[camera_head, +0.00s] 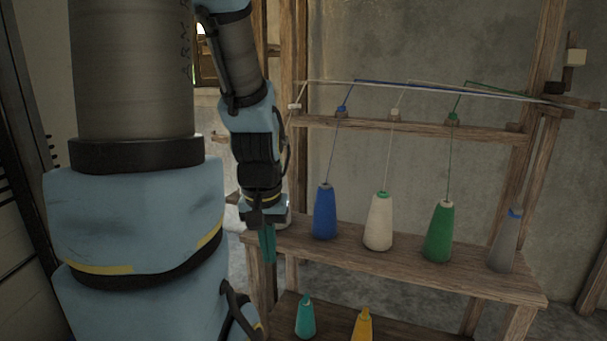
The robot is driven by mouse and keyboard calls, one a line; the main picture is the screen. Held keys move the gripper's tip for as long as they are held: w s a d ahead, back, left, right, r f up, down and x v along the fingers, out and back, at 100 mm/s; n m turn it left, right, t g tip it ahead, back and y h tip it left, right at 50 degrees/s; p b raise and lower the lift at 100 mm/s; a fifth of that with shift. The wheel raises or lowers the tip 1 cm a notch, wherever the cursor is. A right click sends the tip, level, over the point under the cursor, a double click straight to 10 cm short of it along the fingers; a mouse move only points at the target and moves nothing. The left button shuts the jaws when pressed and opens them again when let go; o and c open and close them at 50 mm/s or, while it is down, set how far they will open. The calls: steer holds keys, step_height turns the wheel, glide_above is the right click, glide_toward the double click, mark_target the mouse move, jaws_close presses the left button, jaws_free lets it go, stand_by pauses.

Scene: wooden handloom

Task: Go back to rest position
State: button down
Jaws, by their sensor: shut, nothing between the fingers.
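My gripper (267,246) hangs pointing down at the left end of the wooden shelf, with its teal fingers together and nothing between them. My arm runs up from it and fills much of the left of the view. On the shelf (400,268) stand a blue cone (325,213), a white cone (378,222), a green cone (438,232) and a grey cone (504,243) with a blue top, all upright. The gripper is left of the blue cone and apart from it. Part of a pale thing behind the gripper is hidden.
A teal cone (305,317) and a yellow cone (362,325) stand on the lower shelf. Threads rise from the blue, white and green cones past a wooden crossbar (420,134). Wooden posts (546,110) frame the rack. A bare wall (420,50) is behind.

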step_height(320, 180, up, 16)
steer(key=p, duration=1.4)
steer(key=shift+f, duration=0.2)
